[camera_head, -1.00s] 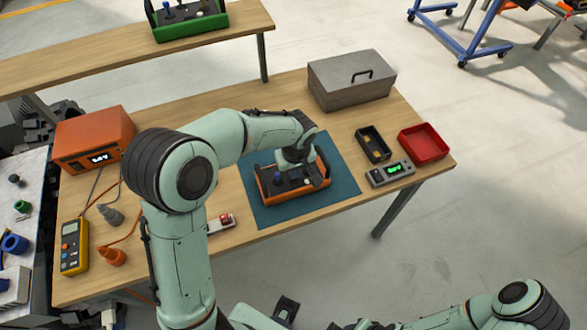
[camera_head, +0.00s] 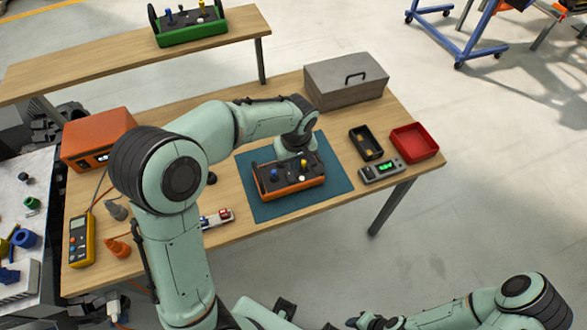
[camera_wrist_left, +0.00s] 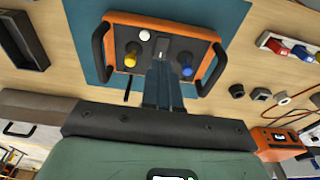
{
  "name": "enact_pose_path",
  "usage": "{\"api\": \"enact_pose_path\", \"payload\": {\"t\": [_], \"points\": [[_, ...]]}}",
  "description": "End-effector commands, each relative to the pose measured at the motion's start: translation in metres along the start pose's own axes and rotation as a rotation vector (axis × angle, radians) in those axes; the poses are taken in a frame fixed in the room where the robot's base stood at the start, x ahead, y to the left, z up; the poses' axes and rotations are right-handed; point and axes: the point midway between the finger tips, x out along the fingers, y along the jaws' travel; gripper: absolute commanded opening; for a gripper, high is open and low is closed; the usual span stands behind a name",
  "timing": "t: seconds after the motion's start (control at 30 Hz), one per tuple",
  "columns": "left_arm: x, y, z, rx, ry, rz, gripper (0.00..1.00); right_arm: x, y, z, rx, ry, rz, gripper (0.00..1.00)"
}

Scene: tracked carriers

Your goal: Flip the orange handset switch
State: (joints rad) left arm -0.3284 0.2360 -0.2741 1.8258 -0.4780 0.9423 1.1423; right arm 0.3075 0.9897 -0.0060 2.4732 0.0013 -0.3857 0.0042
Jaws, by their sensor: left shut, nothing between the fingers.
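The orange handset (camera_head: 291,187) lies on a teal mat (camera_head: 256,207) on the wooden table. Its dark top carries a blue knob, a yellow knob and a white button. In the left wrist view the handset (camera_wrist_left: 200,31) shows a small pale switch lever (camera_wrist_left: 162,46) between the yellow and blue knobs. My left gripper (camera_wrist_left: 163,66) is shut and empty, its fingertips just in front of that lever; contact cannot be told. In the head view my left wrist partly hides the handset's back edge. Only part of my right arm shows at the bottom; its fingers are not clear.
A grey toolbox (camera_head: 345,80), a black tray (camera_head: 365,143), a red tray (camera_head: 414,142) and a green-display meter (camera_head: 381,169) stand to the right. An orange box (camera_head: 97,138) and a yellow multimeter (camera_head: 81,241) are left. A green handset (camera_head: 190,35) is on the back table.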

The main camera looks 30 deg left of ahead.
Motion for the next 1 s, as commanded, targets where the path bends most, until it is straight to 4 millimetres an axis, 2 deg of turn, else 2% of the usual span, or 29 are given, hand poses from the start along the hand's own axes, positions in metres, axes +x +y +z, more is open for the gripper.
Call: {"api": "enact_pose_path", "payload": {"t": [0.2,0.4,0.83,1.0], "points": [[-0.045,-0.001,0.001,-0.001,0.0,-0.001,0.0,-0.001,-0.001,0.0,-0.001,-0.001,-0.001,0.38],[-0.066,-0.002,0.001,-0.001,-0.002,-0.004,0.0,-0.003,-0.002,-0.001,-0.001,0.0,-0.001,0.38],[-0.069,-0.002,0.002,-0.001,-0.003,-0.006,0.0,-0.002,-0.001,0.0,-0.001,0.0,-0.001,0.38],[-0.062,-0.003,0.006,-0.001,-0.003,-0.007,0.0,0.024,0.012,0.01,0.005,-0.016,0.005,0.38]]}}
